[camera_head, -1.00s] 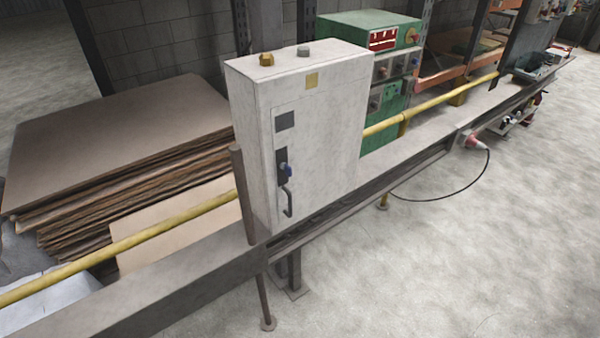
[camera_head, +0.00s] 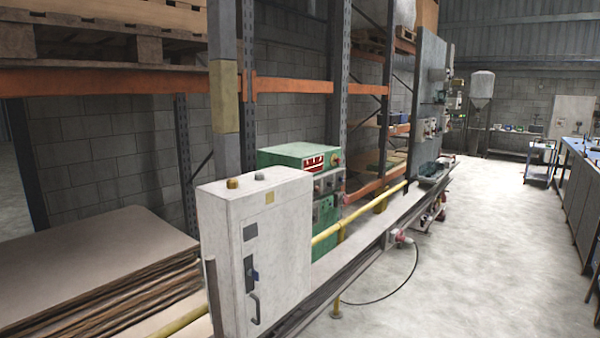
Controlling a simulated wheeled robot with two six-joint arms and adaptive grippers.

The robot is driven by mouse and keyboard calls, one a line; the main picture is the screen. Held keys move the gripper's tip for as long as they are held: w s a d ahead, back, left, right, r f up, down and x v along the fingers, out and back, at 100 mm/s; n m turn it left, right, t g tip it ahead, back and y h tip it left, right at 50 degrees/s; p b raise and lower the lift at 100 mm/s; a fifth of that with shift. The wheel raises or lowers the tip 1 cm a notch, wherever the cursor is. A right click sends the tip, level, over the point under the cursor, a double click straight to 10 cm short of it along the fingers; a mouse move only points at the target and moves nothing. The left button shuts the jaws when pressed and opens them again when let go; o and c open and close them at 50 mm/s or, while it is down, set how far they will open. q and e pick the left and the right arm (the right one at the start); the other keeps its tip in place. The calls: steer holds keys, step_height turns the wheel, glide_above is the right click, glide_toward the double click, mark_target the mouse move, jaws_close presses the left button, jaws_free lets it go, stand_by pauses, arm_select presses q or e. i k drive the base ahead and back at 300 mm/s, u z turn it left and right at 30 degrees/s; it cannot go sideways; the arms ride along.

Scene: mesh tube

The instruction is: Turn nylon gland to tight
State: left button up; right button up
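A white-grey cabinet (camera_head: 258,255) stands at the lower middle of the head view, with a handle and a small blue part on its front. On its top are two small fittings: a brass-coloured one (camera_head: 233,183) at the left and a grey one (camera_head: 259,176) to its right. The grey one may be the nylon gland; it is too small to tell whether it is tight. Neither of my grippers is in view.
A yellow pipe (camera_head: 362,210) runs along a grey beam beside the cabinet. A green machine (camera_head: 293,153) stands behind it. Stacked boards (camera_head: 90,260) lie at the left. Orange racking (camera_head: 130,80) rises behind. Open concrete floor (camera_head: 480,270) lies at the right.

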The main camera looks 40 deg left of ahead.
mark_target(260, 175)
steer(key=z, duration=0.15)
steer(key=i, duration=2.2)
steer(key=u, duration=0.6)
